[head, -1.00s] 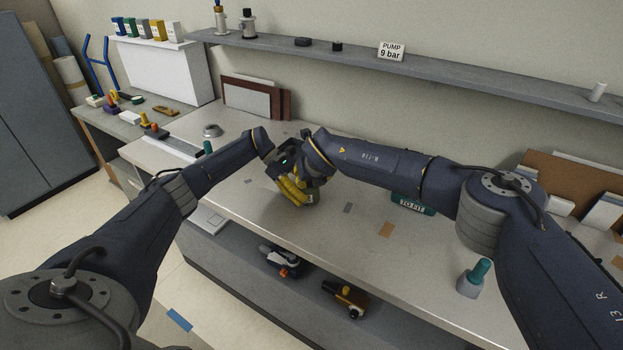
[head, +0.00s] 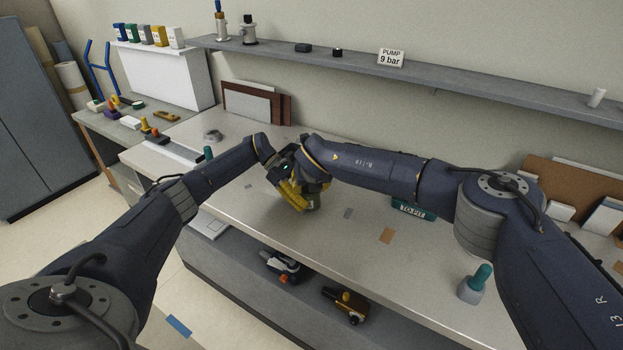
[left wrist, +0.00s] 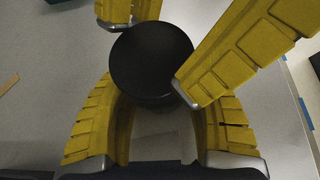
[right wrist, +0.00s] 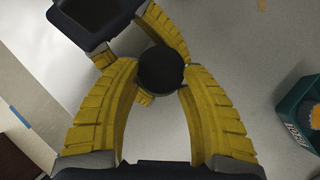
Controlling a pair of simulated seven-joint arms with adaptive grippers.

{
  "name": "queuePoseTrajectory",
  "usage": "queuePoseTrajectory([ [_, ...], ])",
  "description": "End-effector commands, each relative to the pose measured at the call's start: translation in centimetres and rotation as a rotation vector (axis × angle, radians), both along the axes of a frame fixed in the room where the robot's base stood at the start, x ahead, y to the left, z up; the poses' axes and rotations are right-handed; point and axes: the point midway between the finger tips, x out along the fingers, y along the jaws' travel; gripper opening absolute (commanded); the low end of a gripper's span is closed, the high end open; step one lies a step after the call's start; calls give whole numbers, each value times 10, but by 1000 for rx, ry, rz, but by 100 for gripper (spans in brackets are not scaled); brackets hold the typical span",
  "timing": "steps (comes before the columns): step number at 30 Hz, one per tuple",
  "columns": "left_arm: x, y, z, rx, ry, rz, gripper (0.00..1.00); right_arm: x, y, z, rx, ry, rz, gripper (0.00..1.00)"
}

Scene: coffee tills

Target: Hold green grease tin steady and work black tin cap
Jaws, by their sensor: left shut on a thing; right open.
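The green grease tin (head: 313,203) stands on the bench, small and partly covered by my grippers in the head view. Its round black cap (left wrist: 151,62) shows from above in the left wrist view, and also in the right wrist view (right wrist: 160,69). My left gripper (left wrist: 152,100) is shut on the tin, its yellow fingers on both sides below the cap. My right gripper (right wrist: 160,85) is open, with its fingertips on either side of the cap. I cannot tell whether they touch it. Most of the tin's body is hidden under the cap and fingers.
A teal TO FIT bin (head: 412,208) stands right of the grippers, and a teal-topped bottle (head: 475,284) near the front edge. Power tools (head: 345,304) lie on the lower shelf. The bench around the tin is mostly clear.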

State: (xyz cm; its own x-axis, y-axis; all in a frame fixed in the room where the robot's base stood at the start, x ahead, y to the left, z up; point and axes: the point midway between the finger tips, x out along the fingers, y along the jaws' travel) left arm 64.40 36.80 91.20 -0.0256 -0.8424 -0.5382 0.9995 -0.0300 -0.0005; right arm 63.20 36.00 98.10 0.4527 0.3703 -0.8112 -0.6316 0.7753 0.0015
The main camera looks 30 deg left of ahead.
Motion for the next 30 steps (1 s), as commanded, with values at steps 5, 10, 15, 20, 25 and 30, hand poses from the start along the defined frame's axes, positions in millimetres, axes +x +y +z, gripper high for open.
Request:
queuePoseTrajectory([
  [5,0,2,-3,7,2,2,6,-8,-9,18,0,-3,1,42],
  [10,0,2,-3,7,1,3,6,-21,-19,41,-1,-5,2,42],
  [15,0,2,-3,8,1,3,6,-33,-29,64,0,-4,0,42],
  [20,-1,2,-3,8,1,3,6,-43,-37,80,0,-4,-2,42],
  [25,-1,2,-3,8,2,4,6,-49,-41,90,0,-4,0,42],
  [30,-1,2,-3,8,3,3,6,-51,-43,93,0,-3,-3,42],
])
